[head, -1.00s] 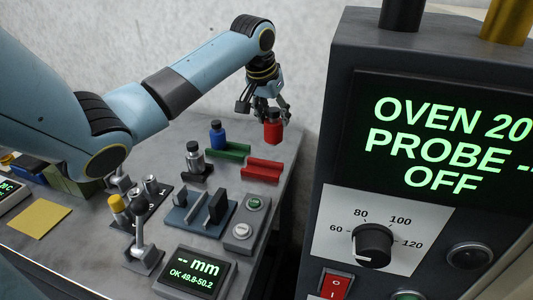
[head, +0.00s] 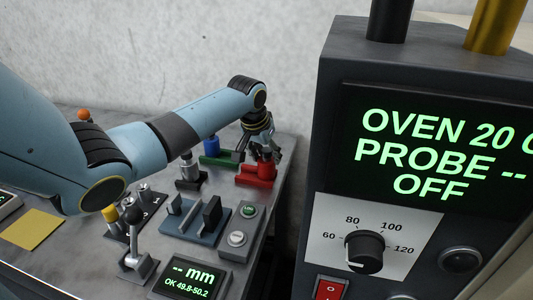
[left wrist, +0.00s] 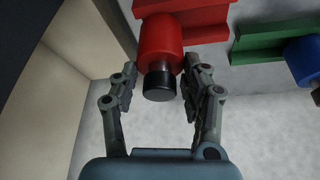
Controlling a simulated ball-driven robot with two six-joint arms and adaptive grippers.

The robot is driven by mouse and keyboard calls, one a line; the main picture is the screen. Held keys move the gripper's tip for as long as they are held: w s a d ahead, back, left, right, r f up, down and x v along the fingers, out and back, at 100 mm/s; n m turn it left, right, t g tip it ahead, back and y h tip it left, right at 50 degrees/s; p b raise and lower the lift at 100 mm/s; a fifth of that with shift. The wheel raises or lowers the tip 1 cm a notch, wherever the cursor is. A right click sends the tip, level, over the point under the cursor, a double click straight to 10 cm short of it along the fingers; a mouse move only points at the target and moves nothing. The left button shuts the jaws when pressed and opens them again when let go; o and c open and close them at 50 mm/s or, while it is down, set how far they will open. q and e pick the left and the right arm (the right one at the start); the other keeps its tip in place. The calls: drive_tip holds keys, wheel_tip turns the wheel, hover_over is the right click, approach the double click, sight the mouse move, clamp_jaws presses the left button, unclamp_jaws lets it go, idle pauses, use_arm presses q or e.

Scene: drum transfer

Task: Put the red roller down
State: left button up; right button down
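In the left wrist view, the fingers (left wrist: 160,68) are on either side of the roller, with narrow gaps, and look open. Whether the roller's base rests fully on its seat is hidden. My right gripper is not in view.
A green block (head: 216,161) with a blue roller (head: 211,146) is beside the red block. A grey roller (head: 188,168) stands nearer. A gauge (head: 193,218), button box (head: 242,227) and mm display (head: 193,278) are in front. The oven (head: 420,170) fills the right.

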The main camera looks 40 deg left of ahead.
use_arm(q)
drive_tip(key=o, duration=0.5)
drive_tip(key=shift+c, duration=0.2)
drive_tip(key=v, duration=1.2)
drive_tip(key=shift+r+p, duration=0.15)
drive_tip(key=shift+p, duration=0.15)
